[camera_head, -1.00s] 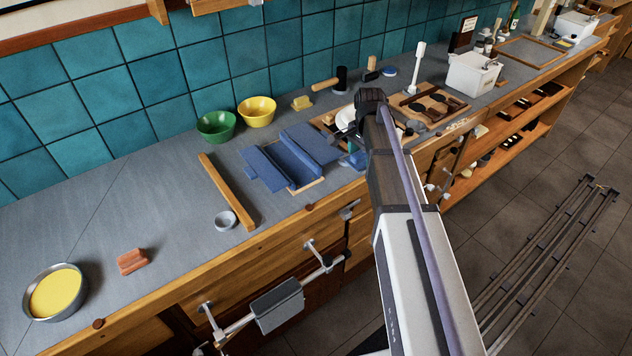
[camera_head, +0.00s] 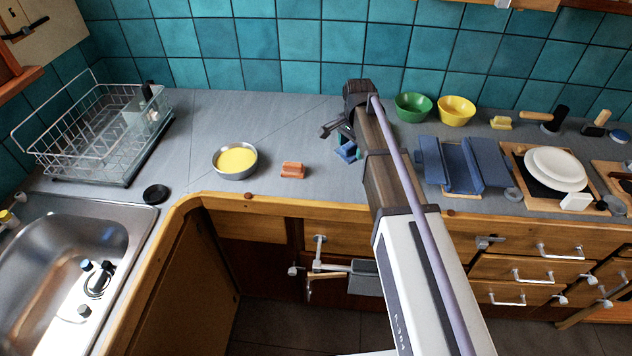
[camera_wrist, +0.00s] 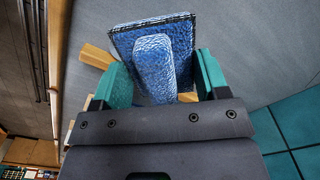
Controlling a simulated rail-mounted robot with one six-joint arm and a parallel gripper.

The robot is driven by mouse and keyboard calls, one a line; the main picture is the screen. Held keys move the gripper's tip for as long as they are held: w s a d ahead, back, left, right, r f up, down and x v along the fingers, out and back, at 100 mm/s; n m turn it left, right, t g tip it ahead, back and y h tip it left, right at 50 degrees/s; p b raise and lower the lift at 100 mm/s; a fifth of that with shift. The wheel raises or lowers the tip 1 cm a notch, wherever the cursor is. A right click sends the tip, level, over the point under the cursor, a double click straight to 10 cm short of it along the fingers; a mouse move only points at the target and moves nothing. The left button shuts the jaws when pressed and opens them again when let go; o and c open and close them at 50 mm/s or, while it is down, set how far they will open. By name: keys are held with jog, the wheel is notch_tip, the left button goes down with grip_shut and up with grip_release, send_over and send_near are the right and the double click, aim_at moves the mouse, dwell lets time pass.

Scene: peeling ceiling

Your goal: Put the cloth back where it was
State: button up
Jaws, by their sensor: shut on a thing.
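My gripper (camera_head: 346,146) is above the grey counter, between the orange block and the green bowl in the head view. In the head view only a small blue part of the cloth (camera_head: 346,152) shows below the fingers. A plain grey piece (camera_head: 365,278) hangs on a bar at the cabinet front; I cannot tell its material.
An orange block (camera_head: 292,170) and a bowl of yellow stuff (camera_head: 235,161) stand left of my gripper. Green (camera_head: 413,107) and yellow (camera_head: 457,110) bowls and a blue rack (camera_head: 484,160) stand right. A wire dish rack (camera_head: 90,130) and sink (camera_head: 70,245) are far left.

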aim_at(349, 177)
jog(key=shift+a, duration=0.2)
jog(key=shift+f+b, duration=0.3)
notch_tip(349, 177, down, 10)
jog(key=b, duration=1)
jog(key=shift+d, duration=0.15)
jog(key=shift+r+p, duration=0.3)
jog(key=shift+f, duration=0.25)
jog(key=o, duration=1.4)
jog(key=shift+r, duration=0.1)
jog(key=shift+o, duration=0.2)
